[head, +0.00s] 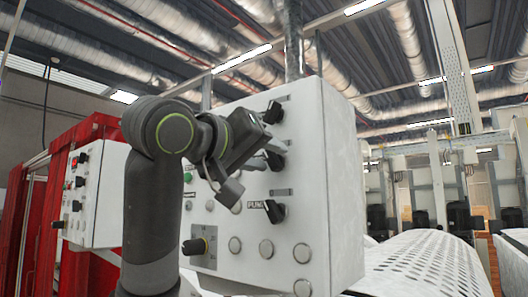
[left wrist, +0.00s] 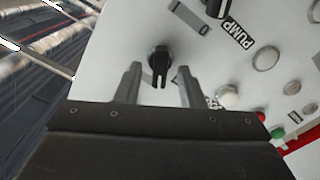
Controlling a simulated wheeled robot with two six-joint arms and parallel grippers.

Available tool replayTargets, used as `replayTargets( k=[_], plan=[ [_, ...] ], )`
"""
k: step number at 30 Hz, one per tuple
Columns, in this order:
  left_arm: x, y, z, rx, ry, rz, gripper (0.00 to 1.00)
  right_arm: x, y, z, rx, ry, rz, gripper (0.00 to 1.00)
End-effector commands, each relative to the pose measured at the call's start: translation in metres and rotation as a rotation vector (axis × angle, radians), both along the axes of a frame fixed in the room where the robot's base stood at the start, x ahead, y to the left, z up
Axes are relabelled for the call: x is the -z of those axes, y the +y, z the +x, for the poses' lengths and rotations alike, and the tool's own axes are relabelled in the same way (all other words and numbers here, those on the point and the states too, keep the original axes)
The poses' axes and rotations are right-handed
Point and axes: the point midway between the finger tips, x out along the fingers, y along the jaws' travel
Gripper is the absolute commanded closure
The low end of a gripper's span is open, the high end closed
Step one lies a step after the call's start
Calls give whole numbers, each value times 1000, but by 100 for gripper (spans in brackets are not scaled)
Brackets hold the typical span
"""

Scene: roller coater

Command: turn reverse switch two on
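Black rotary switches sit on a white control panel (head: 318,235): an upper one (head: 273,113), a middle one (head: 276,160) and a lower one (head: 274,211) beside a PUMP label. Which is reverse switch two cannot be read. My left gripper (head: 274,146) is at the panel face by the middle switch, partly covering that area. In the left wrist view my left gripper (left wrist: 159,72) is open, with a black switch knob (left wrist: 159,62) between its fingertips and visible gaps at both sides. The knob's handle points toward the gripper's palm. My right gripper is not in view.
The panel also has a lower-left black knob (head: 195,246), round pale buttons (head: 266,249) and a green button (head: 188,177). A second white switch box (head: 96,190) stands at the left by red machinery. A perforated roller (head: 425,262) lies at the right.

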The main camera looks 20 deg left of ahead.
Motion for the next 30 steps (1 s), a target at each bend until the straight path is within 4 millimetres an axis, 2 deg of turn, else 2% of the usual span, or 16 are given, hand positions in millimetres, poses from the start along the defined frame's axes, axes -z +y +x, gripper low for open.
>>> replayTargets(
  k=[2,10,20,30],
  plan=[
    [0,0,0,0,0,0,65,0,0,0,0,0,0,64],
    [0,0,0,0,0,0,100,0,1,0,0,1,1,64],
    [0,0,-1,0,-8,22,100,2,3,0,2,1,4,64],
    [1,-2,-1,1,-74,204,100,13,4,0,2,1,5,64]
  ],
)
